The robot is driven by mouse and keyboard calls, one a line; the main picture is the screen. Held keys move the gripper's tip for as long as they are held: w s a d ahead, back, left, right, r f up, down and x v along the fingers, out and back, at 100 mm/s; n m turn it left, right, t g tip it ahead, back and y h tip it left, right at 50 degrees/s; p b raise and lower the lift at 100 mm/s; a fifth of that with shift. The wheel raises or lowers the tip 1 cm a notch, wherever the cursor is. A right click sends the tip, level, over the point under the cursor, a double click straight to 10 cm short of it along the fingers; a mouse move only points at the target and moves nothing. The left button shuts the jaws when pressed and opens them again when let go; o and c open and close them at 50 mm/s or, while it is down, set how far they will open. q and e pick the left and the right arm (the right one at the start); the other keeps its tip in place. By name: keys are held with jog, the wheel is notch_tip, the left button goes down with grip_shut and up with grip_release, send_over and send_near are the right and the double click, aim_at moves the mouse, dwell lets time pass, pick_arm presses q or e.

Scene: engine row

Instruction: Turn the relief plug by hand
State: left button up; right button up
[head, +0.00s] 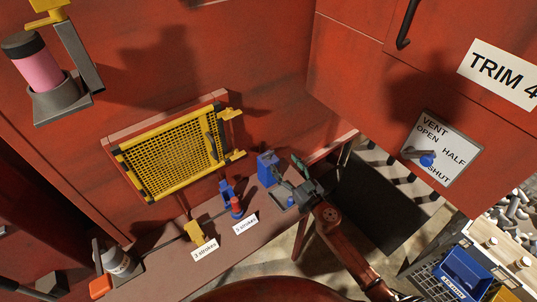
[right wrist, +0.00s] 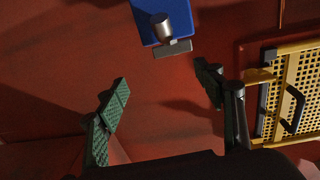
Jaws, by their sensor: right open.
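A blue block (head: 266,169) stands at the right end of the red bench by the wall. In the right wrist view the blue block (right wrist: 146,12) carries a metal cylinder with a grey crossbar (right wrist: 172,48), which looks like the relief plug. My right gripper (head: 292,177) is just to the right of the block in the head view. In the right wrist view its green-padded fingers (right wrist: 164,88) are spread and empty, with the crossbar beyond the gap and apart from both pads. In the head view the plug cannot be made out. My left gripper is not in view.
A yellow mesh guard (head: 172,157) is fixed on the wall left of the block. Blue and red-topped pieces (head: 236,207) and a yellow piece (head: 195,232) stand on the bench (head: 163,265) with stroke labels. A vent dial (head: 440,148) is on the right panel.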

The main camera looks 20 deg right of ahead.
aim_at(269, 155)
jog(key=shift+w+a+f+n+y, duration=0.2)
jog(key=shift+w+a+y, duration=0.1)
jog(key=shift+a, duration=0.25)
jog(key=shift+w+a+f+n+y, duration=0.2)
jog(key=shift+a+y, duration=0.1)
jog(key=shift+a, duration=0.2)
jog(key=x, duration=0.6)
jog(key=shift+f+b, duration=0.15)
jog(key=shift+b, duration=0.25)
jog(key=shift+w+a, duration=0.25)
jog(key=shift+w, duration=0.35)
jog(key=shift+c, duration=0.5)
jog(key=shift+g, duration=0.3)
jog(key=c, duration=1.1)
